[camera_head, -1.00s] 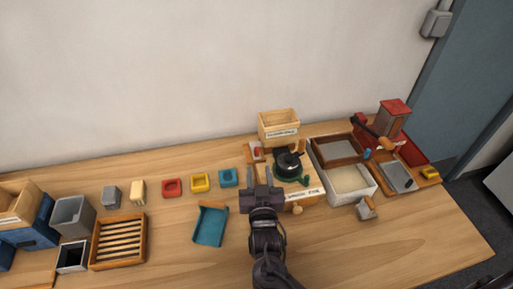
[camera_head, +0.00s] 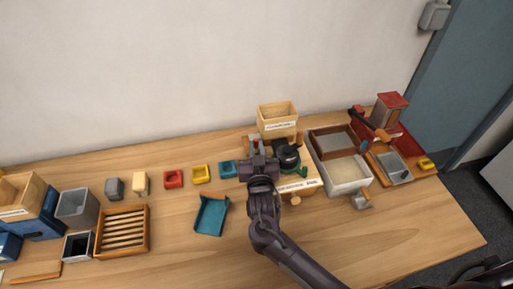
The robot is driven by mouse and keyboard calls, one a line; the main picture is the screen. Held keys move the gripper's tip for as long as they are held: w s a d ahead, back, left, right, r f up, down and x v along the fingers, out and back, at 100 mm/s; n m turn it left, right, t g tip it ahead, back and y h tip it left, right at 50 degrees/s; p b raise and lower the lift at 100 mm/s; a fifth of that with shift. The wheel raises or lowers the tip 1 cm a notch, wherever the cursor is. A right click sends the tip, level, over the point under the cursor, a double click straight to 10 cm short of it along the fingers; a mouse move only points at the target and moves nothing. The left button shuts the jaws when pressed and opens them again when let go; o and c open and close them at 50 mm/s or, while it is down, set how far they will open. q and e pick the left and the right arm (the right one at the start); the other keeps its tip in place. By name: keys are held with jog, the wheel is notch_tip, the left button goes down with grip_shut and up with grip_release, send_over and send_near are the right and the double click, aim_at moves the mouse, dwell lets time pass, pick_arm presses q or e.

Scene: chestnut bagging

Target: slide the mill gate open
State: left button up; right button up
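My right gripper (camera_head: 258,168) reaches in from the lower right, over the left part of a wooden stand (camera_head: 308,188) with a printed label on its front edge. A small red piece (camera_head: 256,143) shows right at its fingertips. Whether the fingers are open, or touch it, is too small to tell. A light wooden hopper box (camera_head: 277,117) with a label stands behind. A black and green round device (camera_head: 287,157) sits on the stand, right of the gripper. I cannot tell for sure which part is the mill gate. My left gripper is not in view.
Right of the stand are a tray with pale contents (camera_head: 345,187), a brown frame (camera_head: 330,142) and a red cranked machine (camera_head: 389,110). Left are a teal scoop (camera_head: 211,215), small coloured blocks and a slatted wooden rack (camera_head: 122,231).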

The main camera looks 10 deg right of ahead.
aim_at(246, 151)
grip_shut()
jog(key=a+b, duration=0.1)
jog(key=a, duration=0.2)
jog(key=shift+o, duration=1.4)
grip_release()
jog(key=o, duration=0.3)
jog(key=shift+a, duration=0.1)
jog(key=shift+s, duration=0.15)
